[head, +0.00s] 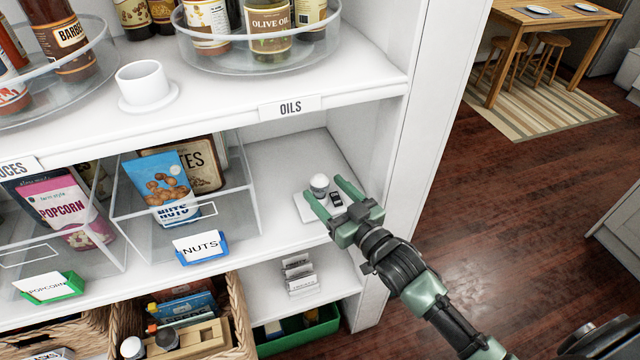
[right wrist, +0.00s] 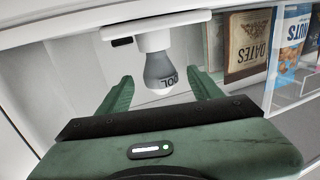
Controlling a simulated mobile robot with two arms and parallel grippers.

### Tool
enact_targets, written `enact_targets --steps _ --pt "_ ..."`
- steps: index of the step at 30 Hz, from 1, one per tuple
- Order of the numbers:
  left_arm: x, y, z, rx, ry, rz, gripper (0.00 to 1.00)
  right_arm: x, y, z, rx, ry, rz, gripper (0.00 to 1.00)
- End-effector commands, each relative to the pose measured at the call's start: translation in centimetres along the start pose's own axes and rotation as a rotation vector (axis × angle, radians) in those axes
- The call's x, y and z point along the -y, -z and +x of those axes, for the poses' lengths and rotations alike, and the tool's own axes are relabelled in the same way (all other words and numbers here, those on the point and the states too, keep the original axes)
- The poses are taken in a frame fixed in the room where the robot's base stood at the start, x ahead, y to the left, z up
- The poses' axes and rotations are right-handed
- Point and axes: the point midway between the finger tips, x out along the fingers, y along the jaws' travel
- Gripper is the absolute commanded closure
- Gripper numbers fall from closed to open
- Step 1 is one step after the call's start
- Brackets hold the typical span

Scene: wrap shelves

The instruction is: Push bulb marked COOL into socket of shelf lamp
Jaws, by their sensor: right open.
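The shelf lamp is a flat white base (head: 309,208) with a small dark switch, near the right end of the middle shelf. Its white socket (right wrist: 154,41) shows upside down in the right wrist view. The bulb (head: 319,181) stands upright in line with the socket; the letters "OOL" show on its grey band in the wrist view (right wrist: 160,70). Its lower end is hidden in the socket, and how deep it sits I cannot tell. My right gripper (head: 323,189) is open, with one finger on each side of the bulb and visible gaps. My left gripper is not in view.
A clear bin of nuts and dates (head: 240,213) stands left of the lamp. The shelf's right wall (head: 385,150) is close by, and the OILS shelf edge (head: 330,103) lies above. Below, a basket (head: 240,318) holds a wooden rack (head: 195,340).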

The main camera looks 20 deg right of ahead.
Motion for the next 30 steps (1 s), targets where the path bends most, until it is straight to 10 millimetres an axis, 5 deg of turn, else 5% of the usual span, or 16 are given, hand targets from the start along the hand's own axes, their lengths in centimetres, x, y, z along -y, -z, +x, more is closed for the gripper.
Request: enact_targets --steps 9,30 --pt "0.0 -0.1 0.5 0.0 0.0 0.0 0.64 0.0 -0.1 -4.0 0.001 0.0 0.0 0.35" --pt "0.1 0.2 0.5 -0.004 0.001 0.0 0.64 0.0 0.0 -4.1 0.0 0.0 0.0 0.35"
